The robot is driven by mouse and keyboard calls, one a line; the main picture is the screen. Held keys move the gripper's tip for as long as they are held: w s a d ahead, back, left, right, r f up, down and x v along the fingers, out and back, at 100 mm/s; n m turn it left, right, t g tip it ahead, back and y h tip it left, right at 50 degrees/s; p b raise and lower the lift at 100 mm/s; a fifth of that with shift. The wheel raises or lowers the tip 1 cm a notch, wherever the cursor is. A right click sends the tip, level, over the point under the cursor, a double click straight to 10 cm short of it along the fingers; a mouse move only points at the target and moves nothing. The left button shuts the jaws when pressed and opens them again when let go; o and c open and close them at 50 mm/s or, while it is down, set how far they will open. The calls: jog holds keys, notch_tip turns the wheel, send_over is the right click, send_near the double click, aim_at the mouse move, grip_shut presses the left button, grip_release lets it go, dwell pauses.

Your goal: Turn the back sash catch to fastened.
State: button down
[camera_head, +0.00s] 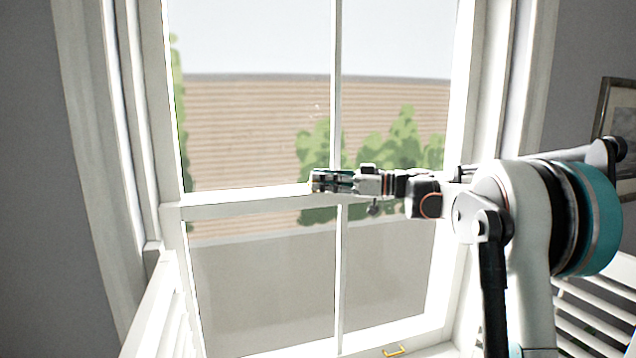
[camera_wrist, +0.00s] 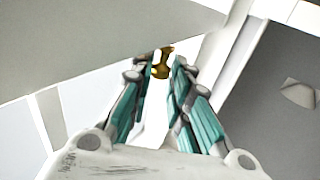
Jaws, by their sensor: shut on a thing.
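The brass sash catch (camera_wrist: 162,62) shows in the wrist view between the tips of my gripper (camera_wrist: 161,74). My gripper is shut on it, with a teal-lined finger on either side. In the head view my gripper (camera_head: 316,181) reaches left along the meeting rail (camera_head: 240,196) of the white window, near its middle. There the gripper hides most or all of the catch. I cannot tell which way the catch's lever is turned.
A yellow sash lift (camera_head: 394,350) is on the bottom rail. White shutters stand at the lower left (camera_head: 160,305) and lower right (camera_head: 600,310). A picture frame (camera_head: 620,120) hangs on the right wall. Upright bars divide the panes.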

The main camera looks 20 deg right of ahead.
jog(key=shift+w+d+n+g+y, duration=0.15)
jog(key=shift+d+n+g+y, duration=0.3)
jog(key=shift+n+g, duration=0.4)
jog(key=shift+g, duration=0.25)
jog(key=c, duration=1.5)
grip_release()
jog(key=shift+c, duration=0.2)
jog(key=shift+d, duration=0.1)
jog(key=v, duration=1.1)
jog(key=shift+d, duration=0.4)
